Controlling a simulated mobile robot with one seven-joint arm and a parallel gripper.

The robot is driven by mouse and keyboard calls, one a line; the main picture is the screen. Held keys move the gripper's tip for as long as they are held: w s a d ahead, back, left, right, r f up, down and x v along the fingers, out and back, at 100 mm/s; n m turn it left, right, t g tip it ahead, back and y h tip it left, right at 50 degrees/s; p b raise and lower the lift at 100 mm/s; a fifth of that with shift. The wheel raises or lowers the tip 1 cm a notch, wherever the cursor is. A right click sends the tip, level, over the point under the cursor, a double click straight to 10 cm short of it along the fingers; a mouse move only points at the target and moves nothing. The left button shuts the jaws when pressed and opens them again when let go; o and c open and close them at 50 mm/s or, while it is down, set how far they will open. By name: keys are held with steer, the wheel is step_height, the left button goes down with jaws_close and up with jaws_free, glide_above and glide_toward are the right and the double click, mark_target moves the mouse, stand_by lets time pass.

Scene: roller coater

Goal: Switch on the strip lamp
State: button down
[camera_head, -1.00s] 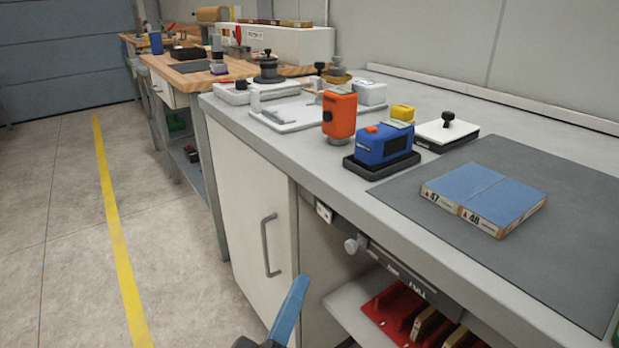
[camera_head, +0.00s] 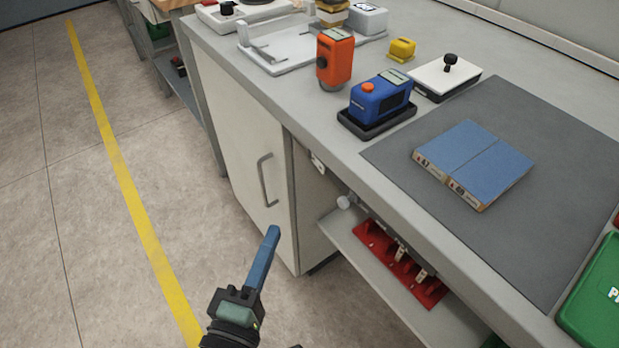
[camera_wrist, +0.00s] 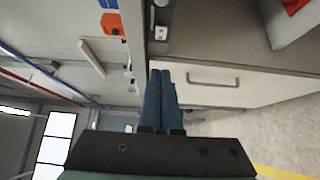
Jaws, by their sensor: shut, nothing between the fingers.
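My gripper (camera_head: 272,232) has blue fingers, shut and empty, in front of the white cabinet door and below the benchtop. In the wrist view its fingertips (camera_wrist: 160,73) are side by side, pointing toward the bench front. A small pale switch box (camera_head: 317,162) sits under the bench's front edge, right of the cabinet door. It also shows in the wrist view (camera_wrist: 161,33), beyond the fingertips and apart from them. Its switch position is too small to tell. I cannot make out the strip lamp for certain in either view.
The cabinet door has a grey handle (camera_head: 266,180) near my gripper. A pale knob (camera_head: 345,201) sticks out right of the switch box. An orange device (camera_head: 335,57) and a blue device (camera_head: 380,98) stand on the bench. The floor at left is clear.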

glide_toward(321, 169)
steer(key=w+a, duration=0.3)
steer(key=w, duration=0.1)
steer(key=w+d, duration=0.1)
steer(key=w+d+p, duration=0.1)
steer(key=d, duration=0.1)
steer(key=shift+d+r, duration=0.15)
steer(key=shift+r, duration=0.05)
steer(key=shift+w+d, duration=0.2)
steer(key=shift+d, duration=0.2)
steer(key=shift+w+d, duration=0.15)
steer(key=shift+d, duration=0.25)
steer(key=shift+f, duration=0.1)
